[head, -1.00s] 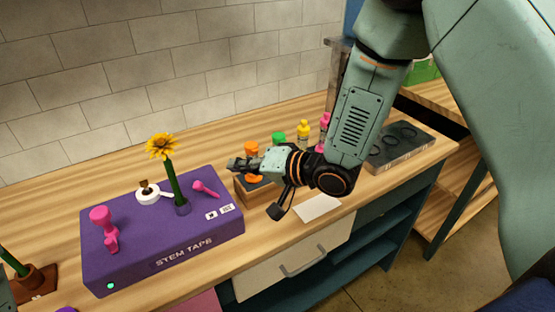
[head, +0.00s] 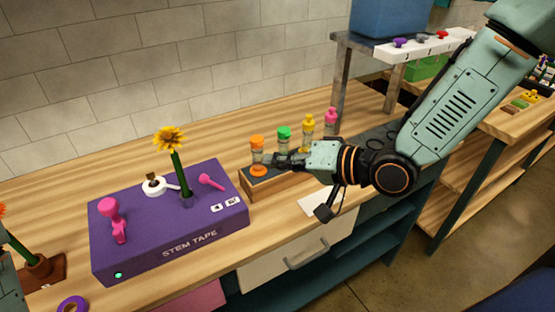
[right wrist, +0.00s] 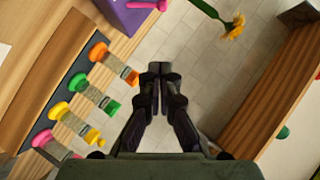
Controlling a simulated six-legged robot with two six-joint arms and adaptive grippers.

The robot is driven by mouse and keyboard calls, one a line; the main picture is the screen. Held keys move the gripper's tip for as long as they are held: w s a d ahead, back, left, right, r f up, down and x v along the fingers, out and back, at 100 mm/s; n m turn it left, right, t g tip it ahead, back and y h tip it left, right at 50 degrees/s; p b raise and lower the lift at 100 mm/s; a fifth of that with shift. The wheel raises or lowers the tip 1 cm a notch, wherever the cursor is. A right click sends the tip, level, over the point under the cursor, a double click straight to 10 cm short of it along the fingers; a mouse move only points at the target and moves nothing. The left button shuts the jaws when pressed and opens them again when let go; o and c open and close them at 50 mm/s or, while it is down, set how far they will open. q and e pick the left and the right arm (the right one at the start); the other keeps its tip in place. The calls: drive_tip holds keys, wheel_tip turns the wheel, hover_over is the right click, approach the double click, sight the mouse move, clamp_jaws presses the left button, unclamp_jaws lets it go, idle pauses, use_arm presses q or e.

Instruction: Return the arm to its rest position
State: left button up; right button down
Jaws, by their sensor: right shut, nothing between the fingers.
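My right gripper (head: 290,161) is shut and empty in the head view, in front of the small bottles at the middle of the bench. In the right wrist view its fingers (right wrist: 158,72) are closed together over the tiled wall, with nothing between them. My right arm comes in from the upper right and bends at the wrist. My left gripper does not show; only a sliver of teal at the lower left edge may be my left arm.
A purple STEM TAPE box (head: 165,258) holds a yellow flower (head: 171,140). Orange (head: 257,142), green (head: 284,133), yellow (head: 308,122) and pink (head: 331,114) capped bottles stand close to the right gripper. A raised shelf (head: 408,50) stands behind the right arm.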

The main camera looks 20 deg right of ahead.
drive_tip(key=shift+w+d+f, duration=0.1)
drive_tip(key=shift+w+d, duration=0.05)
drive_tip(key=shift+w, duration=0.05)
idle(0.3)
